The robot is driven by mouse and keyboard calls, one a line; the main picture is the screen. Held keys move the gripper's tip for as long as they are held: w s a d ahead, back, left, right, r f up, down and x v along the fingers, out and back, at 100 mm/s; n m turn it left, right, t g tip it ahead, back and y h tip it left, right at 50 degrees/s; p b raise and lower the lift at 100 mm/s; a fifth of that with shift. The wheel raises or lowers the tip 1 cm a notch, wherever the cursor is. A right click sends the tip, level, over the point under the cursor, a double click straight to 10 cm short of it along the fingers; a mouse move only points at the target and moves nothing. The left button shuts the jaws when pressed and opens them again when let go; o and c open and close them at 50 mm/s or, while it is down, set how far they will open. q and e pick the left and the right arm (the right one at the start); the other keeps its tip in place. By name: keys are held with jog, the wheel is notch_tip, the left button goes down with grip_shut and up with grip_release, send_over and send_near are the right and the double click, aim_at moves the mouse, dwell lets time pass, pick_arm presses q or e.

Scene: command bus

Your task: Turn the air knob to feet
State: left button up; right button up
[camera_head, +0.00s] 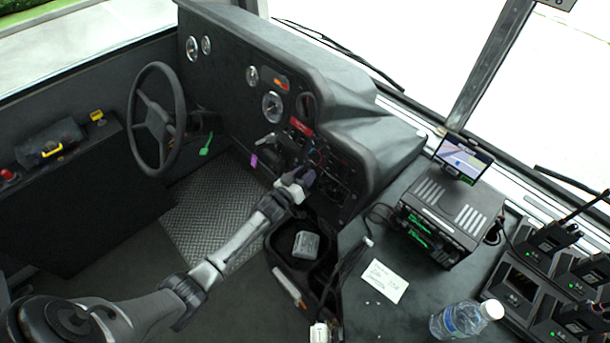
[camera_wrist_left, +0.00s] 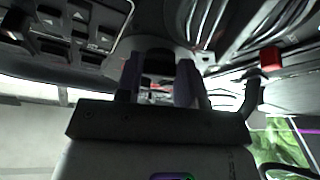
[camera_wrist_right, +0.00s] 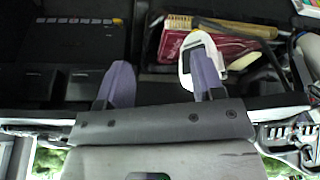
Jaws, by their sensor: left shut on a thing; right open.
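The dashboard control panel (camera_head: 325,160) faces the driver's area, with the red-and-blue marked air controls partly behind my left gripper (camera_head: 301,178). My left gripper is at the panel face. In the left wrist view, its two purple fingers (camera_wrist_left: 158,80) are shut on a dark round knob (camera_wrist_left: 158,58), seemingly the air knob. The knob's pointer and the feet mark cannot be made out. My right gripper (camera_wrist_right: 160,82) is open, with nothing held between its fingers; it does not show in the head view.
A steering wheel (camera_head: 157,117) stands left of the panel. A radio unit with a screen (camera_head: 440,222), a water bottle (camera_head: 462,320) and a paper note (camera_head: 385,280) are on the right console. Below my right gripper, a white device (camera_wrist_right: 202,58) lies close to one finger.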

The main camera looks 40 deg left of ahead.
pick_arm(q)
jog(key=m+h, duration=0.2)
jog(key=m, duration=0.2)
jog(key=shift+a+b, duration=0.2)
jog(key=shift+b, duration=0.15)
jog(key=shift+a+m+h, duration=0.1)
jog(key=shift+m+h, duration=1)
jog(key=shift+m, duration=1.4)
jog(key=o, duration=0.9)
jog(key=shift+m, duration=0.3)
jog(key=shift+o, duration=0.2)
